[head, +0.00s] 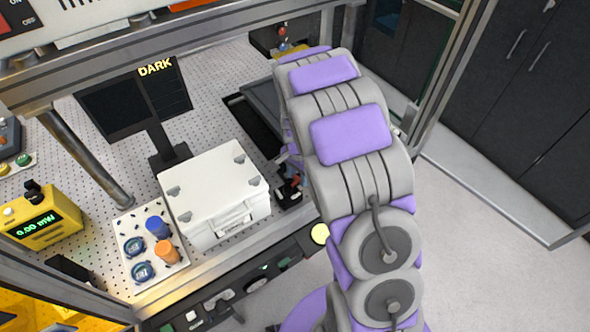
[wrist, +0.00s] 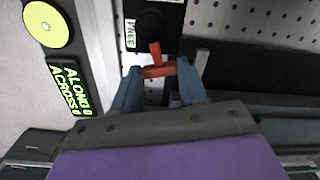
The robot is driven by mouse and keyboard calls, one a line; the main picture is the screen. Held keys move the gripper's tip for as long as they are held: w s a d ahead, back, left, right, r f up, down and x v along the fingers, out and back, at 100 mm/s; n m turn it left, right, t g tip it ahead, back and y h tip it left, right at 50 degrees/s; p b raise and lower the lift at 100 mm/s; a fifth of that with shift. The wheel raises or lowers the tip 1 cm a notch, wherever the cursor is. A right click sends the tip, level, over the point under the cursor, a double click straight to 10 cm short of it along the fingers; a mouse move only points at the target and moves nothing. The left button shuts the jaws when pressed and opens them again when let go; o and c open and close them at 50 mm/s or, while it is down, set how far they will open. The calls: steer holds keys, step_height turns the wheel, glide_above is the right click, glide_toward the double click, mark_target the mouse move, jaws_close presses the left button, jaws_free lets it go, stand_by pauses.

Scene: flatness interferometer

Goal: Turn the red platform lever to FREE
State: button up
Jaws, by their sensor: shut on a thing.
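The red platform lever (wrist: 155,52) is in the upper middle of the wrist view, running from a dark round hub to a crossbar between my fingers. My gripper (wrist: 160,71) has its two blue fingers on either side of the red crossbar and is shut on it. A FREE label (wrist: 130,35) sits on a dark plate just left of the lever's hub. In the head view a small bit of red (head: 296,181) shows beside my arm at the bench's right side; my arm hides most of the gripper there.
A display reading ALONG and ACROSS (wrist: 70,88) and a yellow round button (wrist: 48,27) lie left of the lever. A white case (head: 215,190) stands on the perforated bench left of my arm. A dark monitor (head: 130,105) reads DARK. Metal frame posts border the bench.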

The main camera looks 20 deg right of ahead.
steer(key=shift+s+d+m+p, duration=0.1)
steer(key=shift+s+m+p, duration=0.15)
steer(key=shift+m, duration=0.35)
steer(key=shift+s+d+m+p, duration=0.15)
steer(key=shift+m+p, duration=0.15)
steer(key=shift+m, duration=0.3)
steer(key=o, duration=1.1)
steer(key=shift+a, duration=0.15)
steer(key=shift+c, duration=0.2)
step_height(320, 180, up, 17)
steer(key=p, duration=0.1)
steer(key=shift+r, duration=0.15)
steer(key=s+a+n+b, duration=0.1)
steer(key=s+n, duration=0.3)
steer(key=s, duration=0.6)
steer(key=s+a+n+g+b, duration=0.1)
steer(key=s+n, duration=0.4)
steer(key=s, duration=0.6)
steer(key=s+a+n+b, duration=0.3)
steer(key=s+n+b, duration=0.1)
steer(key=s, duration=0.7)
steer(key=shift+s+f+n+g+b, duration=0.3)
steer(key=shift+n+g+b, duration=0.1)
steer(key=shift+n, duration=0.3)
